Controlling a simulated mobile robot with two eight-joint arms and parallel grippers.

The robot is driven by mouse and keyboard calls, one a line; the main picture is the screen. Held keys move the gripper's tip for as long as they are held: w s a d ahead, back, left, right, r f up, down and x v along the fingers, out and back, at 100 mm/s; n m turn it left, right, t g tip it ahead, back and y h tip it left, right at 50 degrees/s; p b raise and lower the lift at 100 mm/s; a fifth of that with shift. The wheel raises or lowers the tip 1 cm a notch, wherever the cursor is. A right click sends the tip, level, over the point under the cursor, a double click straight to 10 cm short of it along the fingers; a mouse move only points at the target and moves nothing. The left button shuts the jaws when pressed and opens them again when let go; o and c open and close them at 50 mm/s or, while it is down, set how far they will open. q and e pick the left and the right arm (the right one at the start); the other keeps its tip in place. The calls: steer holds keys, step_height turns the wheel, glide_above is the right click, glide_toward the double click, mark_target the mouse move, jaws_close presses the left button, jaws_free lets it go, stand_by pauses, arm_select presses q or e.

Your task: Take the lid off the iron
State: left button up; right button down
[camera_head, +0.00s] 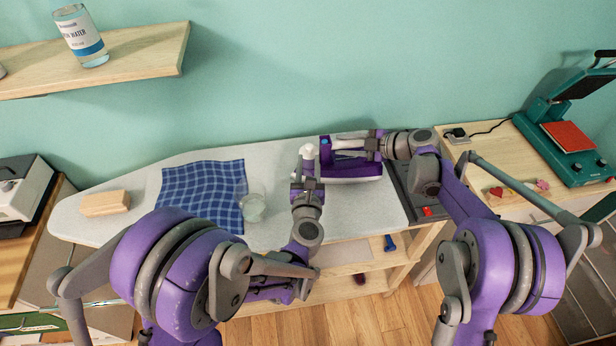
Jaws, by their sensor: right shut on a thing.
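The purple and white iron (350,173) is at the back of the grey ironing board (345,208). My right gripper (372,147) comes in from the right and is shut on the iron at its handle. A small blue part (325,142) shows at the iron's upper left end; I cannot tell whether it is the lid. My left gripper (308,176) is just left of the iron, pointing toward the back. A small white piece (308,151) shows at its tips. I cannot tell what this piece is, or whether the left fingers hold it.
A blue checked cloth (195,190), a clear glass (253,208) and a wooden block (105,203) are on the board's left half. A dark iron rest (405,190) is at its right end. A teal heat press (560,130) stands on the right table.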

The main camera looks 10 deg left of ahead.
mark_target(309, 158)
arm_select(q)
steer(key=shift+w+a+f, duration=0.1)
steer(key=shift+w+a, duration=0.05)
steer(key=shift+w, duration=0.95)
steer(key=shift+w+a, duration=0.15)
steer(key=shift+w, duration=0.95)
arm_select(e)
steer(key=shift+f, duration=0.1)
arm_select(q)
jaws_close()
steer(key=shift+r, duration=1.1)
